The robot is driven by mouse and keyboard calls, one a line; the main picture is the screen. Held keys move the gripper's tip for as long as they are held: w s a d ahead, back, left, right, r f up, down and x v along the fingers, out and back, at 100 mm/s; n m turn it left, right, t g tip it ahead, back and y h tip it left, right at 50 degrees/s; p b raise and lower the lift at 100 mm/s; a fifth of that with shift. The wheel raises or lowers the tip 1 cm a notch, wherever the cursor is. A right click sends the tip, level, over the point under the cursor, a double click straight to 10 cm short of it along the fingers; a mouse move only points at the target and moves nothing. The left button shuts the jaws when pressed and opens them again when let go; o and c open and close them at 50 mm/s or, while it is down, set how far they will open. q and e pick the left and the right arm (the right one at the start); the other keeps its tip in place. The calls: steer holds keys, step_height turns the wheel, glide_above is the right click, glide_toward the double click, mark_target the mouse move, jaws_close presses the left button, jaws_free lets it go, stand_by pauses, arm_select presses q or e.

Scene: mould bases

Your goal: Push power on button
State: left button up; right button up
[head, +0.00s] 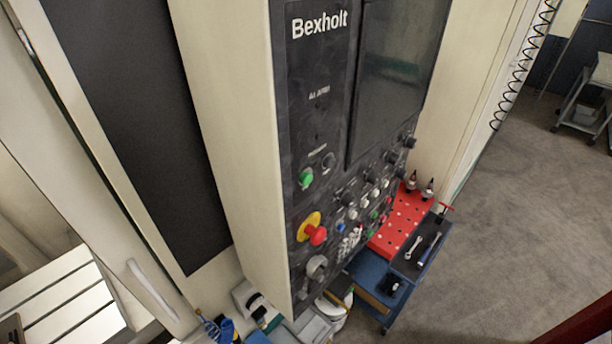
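The machine's dark control panel (312,130) stands upright in the middle of the head view, with "Bexholt" at its top. A green round button (306,178) sits on its left column under a small label too blurred to read. A dark round button (328,161) is just to its right. A red emergency knob on a yellow ring (311,228) is below them. Neither of my grippers shows in the head view, and nothing visible touches the panel.
Below the knob is a grey rotary switch (316,267). Several small buttons fill the panel's lower right. A blue cart (372,292) with a red perforated board (401,222) and tools stands behind the panel. Grey floor (500,230) is open at right.

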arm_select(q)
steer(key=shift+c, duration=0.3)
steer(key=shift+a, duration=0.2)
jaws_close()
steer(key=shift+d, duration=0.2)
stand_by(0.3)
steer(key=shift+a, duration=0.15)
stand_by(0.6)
